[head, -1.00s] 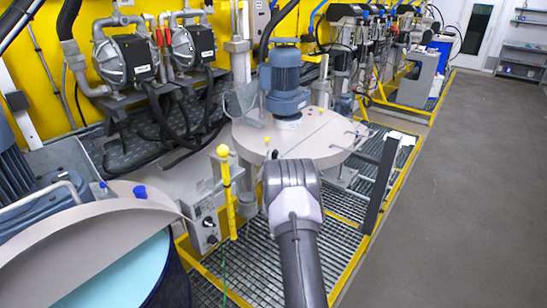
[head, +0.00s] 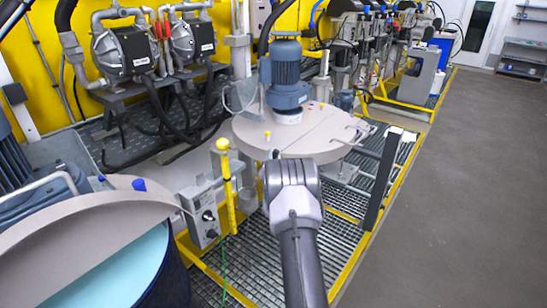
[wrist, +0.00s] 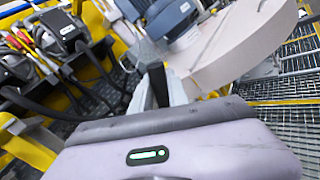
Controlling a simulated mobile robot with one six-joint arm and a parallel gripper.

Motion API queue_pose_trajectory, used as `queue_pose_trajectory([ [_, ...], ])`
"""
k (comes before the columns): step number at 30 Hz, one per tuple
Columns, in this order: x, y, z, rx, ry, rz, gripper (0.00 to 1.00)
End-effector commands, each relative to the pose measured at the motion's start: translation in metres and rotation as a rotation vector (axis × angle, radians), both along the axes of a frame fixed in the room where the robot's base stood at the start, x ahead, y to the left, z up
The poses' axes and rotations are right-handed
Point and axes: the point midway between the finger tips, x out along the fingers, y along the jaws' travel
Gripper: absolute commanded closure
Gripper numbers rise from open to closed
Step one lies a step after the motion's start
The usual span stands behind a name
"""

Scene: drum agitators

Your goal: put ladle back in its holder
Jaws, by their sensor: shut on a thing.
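My gripper (wrist: 160,85) is at the top of the grey wrist body in the wrist view. One dark finger shows against a pale grey piece (wrist: 180,92). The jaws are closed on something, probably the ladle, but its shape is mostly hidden. In the head view, my arm points away from me toward the lidded drum and hides the gripper and its load. A yellow upright post (head: 226,170) with a round yellow top stands left of my arm, by a grey control box (head: 201,213). I cannot make out for sure which fitting is the ladle's holder.
A beige drum lid (head: 295,135) carries a blue motor (head: 287,75) ahead. An open drum with pale blue liquid (head: 120,270) is at lower left. A dark upright post (head: 381,180) stands right of my arm. The grey floor (head: 460,190) at right is clear.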

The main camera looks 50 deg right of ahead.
Motion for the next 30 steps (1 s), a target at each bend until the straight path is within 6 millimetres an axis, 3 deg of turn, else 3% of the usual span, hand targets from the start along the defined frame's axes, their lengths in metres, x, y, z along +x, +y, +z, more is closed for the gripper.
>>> queue_pose_trajectory([
  [5, 0.000, 0.000, 0.001, -0.001, -0.002, 0.000, 1.00],
  [6, 0.000, 0.000, 0.001, -0.001, -0.002, 0.000, 0.76],
  [9, 0.000, 0.000, 0.001, 0.000, -0.001, 0.000, 0.56],
  [10, 0.000, 0.000, 0.001, 0.000, -0.001, 0.000, 0.54],
  [20, -0.003, 0.003, 0.000, -0.001, 0.001, 0.000, 0.54],
  [23, -0.014, 0.014, -0.001, 0.001, 0.001, 0.001, 0.54],
  [30, -0.064, 0.063, -0.004, 0.003, 0.003, 0.001, 0.54],
])
